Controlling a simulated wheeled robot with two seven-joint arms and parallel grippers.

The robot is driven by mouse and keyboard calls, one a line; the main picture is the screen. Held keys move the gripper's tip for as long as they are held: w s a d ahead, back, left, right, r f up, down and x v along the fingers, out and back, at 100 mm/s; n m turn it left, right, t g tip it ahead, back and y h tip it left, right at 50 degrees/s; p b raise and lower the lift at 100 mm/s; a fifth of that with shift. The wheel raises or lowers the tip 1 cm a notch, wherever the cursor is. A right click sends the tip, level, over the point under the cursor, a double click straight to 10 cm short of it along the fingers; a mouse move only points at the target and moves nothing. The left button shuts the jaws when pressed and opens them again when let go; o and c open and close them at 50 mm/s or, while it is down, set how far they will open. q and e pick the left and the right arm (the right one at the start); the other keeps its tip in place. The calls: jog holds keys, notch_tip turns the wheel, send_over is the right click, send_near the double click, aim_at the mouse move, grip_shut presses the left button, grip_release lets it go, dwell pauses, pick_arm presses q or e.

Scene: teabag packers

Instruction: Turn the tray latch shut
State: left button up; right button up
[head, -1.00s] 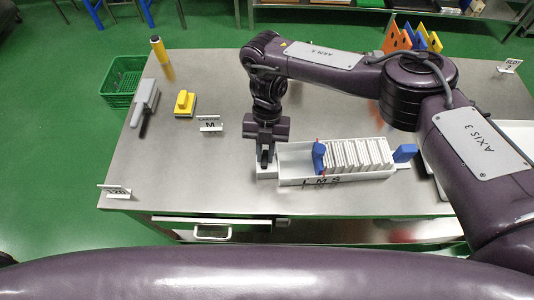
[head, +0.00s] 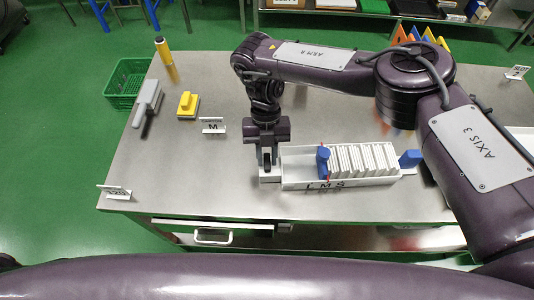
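A long white tray (head: 350,183) lettered L M S on its front stands near the table's front edge, with a row of white packets (head: 362,158) in it. A blue piece (head: 323,163) with a red mark stands at the left end of the packets. A blue handle-like piece (head: 411,158) is at the tray's right end. I cannot tell which part is the latch. My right gripper (head: 267,168) points down at the tray's left end, over a small pale block (head: 270,178). Its fingertips are too small to read. My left gripper is not in view.
A small M sign (head: 213,125), a yellow block (head: 188,104), a grey-handled tool (head: 147,100) and a yellow-topped cylinder (head: 163,49) are on the left of the steel table (head: 220,75). A green crate (head: 127,80) is beyond its left edge.

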jog(key=shift+o, duration=1.4)
jog(key=shift+r, duration=0.1)
jog(key=b+v, duration=0.1)
jog(key=v, duration=0.6)
jog(key=shift+r, duration=0.35)
jog(key=shift+f, duration=0.1)
